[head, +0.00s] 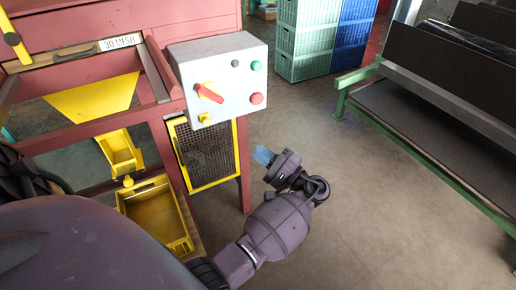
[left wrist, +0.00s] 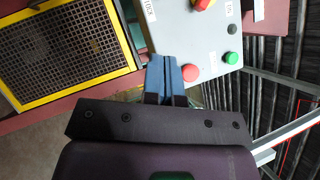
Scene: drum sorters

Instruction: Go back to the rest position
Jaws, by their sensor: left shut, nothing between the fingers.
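My left gripper (head: 264,156) reaches up from the bottom of the head view, over the floor just right of the red machine frame. Its blue fingers are together and empty; they also show in the left wrist view (left wrist: 165,75). The grey control box (head: 218,82) with a red rotary switch (head: 209,93), a red button (head: 257,98) and a green button (head: 256,65) is above and left of the gripper. In the left wrist view the fingers overlap the box; I cannot tell contact there, but the head view shows them apart. My right gripper is not in view.
The red machine frame (head: 160,108) has a yellow mesh panel (head: 205,152) and a yellow bin (head: 158,215) low in it. A green-framed conveyor (head: 425,128) stands at the right. Green crates (head: 305,40) and blue crates (head: 352,38) are stacked behind. The floor between is clear.

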